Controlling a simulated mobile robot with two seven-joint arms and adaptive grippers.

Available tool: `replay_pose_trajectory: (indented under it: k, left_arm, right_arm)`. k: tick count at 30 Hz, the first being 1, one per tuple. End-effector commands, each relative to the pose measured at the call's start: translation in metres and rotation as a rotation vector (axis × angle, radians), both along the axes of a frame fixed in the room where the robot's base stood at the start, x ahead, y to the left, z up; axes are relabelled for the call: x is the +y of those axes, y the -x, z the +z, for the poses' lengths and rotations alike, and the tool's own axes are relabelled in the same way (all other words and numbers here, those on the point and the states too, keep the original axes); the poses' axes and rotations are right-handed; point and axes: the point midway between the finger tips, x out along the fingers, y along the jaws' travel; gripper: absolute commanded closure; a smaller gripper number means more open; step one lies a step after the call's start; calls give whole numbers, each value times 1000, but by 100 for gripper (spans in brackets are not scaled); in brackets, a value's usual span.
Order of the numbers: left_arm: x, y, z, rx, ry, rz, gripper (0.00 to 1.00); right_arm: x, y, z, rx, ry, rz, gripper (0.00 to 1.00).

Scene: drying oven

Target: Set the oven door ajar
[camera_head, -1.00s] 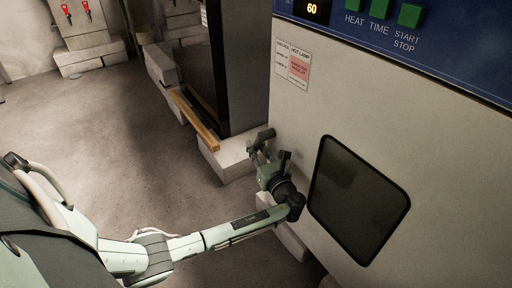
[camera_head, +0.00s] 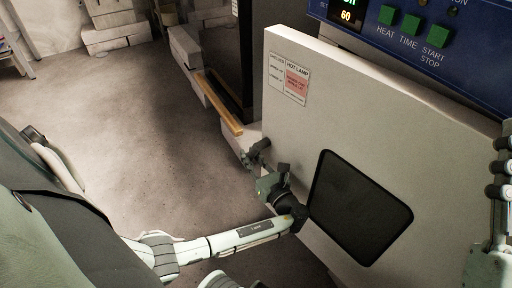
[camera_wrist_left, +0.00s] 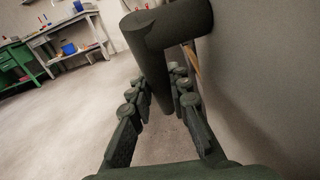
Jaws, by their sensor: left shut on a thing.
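The oven door (camera_head: 385,125) is a pale panel with a dark window (camera_head: 360,207). In the head view its top and left edges stand out from the oven body, so it is slightly open. My left gripper (camera_head: 262,165) is at the door's left edge, shut on the door handle. In the left wrist view the dark cylindrical handle (camera_wrist_left: 150,50) runs down between the fingers of the left gripper (camera_wrist_left: 160,112). The handle is mostly hidden by the gripper in the head view.
The blue control panel (camera_head: 420,35) with green buttons is above the door. A dark cabinet with a wooden strip (camera_head: 218,102) and pale blocks stands left of the door. The floor (camera_head: 120,130) to the left is clear. A workbench (camera_wrist_left: 75,45) is far off.

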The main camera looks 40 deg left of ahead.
Motion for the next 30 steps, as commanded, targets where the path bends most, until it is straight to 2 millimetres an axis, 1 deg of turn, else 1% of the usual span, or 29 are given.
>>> replay_pose_trajectory:
  k: [8,9,14,23,26,30]
  left_arm:
    - [-1,0,0,-1,1,-2,100]
    - [-1,0,0,-1,1,-3,80]
    - [-1,0,0,-1,1,-2,61]
    - [-2,0,0,-1,0,-2,61]
    - [-10,4,-1,0,0,-3,61]
    - [-31,13,-1,0,3,-4,61]
  right_arm:
    - [0,0,-1,5,2,0,59]
    - [0,0,-1,4,1,0,59]
    - [0,0,-1,3,1,0,59]
    - [0,0,-1,3,1,0,59]
    - [0,0,-1,4,1,0,59]
    - [0,0,-1,3,1,0,59]
